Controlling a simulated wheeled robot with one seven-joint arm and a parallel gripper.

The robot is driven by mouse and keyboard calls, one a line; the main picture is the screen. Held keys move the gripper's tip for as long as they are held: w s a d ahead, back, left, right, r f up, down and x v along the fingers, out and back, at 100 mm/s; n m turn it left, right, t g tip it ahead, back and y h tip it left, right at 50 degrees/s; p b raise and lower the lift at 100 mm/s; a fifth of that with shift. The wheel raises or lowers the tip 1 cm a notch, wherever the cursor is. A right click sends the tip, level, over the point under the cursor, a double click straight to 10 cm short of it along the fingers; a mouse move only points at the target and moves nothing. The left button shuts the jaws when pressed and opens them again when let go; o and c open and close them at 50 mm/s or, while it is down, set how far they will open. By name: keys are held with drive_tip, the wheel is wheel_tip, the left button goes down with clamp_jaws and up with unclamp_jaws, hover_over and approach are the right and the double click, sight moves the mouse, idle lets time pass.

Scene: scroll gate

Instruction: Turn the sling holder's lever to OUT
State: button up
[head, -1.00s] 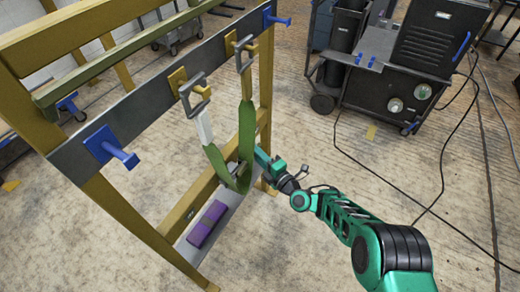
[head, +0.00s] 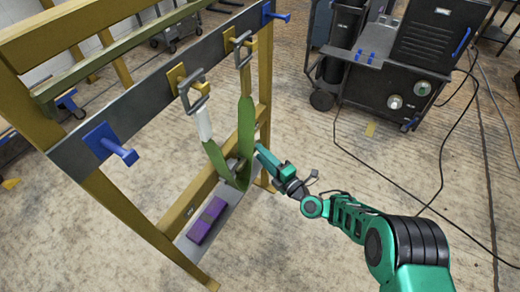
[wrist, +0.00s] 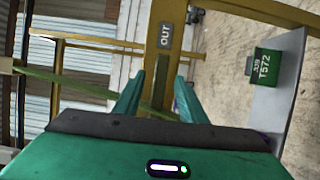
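The yellow frame (head: 117,219) carries a grey crossbar (head: 152,103) with two hooks. A green sling (head: 217,158) hangs from the hooks in a loop. My gripper (head: 260,153) is just right of the sling, near the frame's right post, and its tips are partly hard to make out there.
A purple block (head: 207,221) lies on the frame's low grey shelf (head: 233,207). The wrist view shows a green block marked T572 (wrist: 264,68) at right. Blue pegs (head: 118,150) stick out from the crossbar. A dark cart (head: 388,75) stands at back right, with cables on the floor.

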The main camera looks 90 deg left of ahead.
drive_tip(key=v, duration=0.6)
drive_tip(key=shift+w+d, duration=0.2)
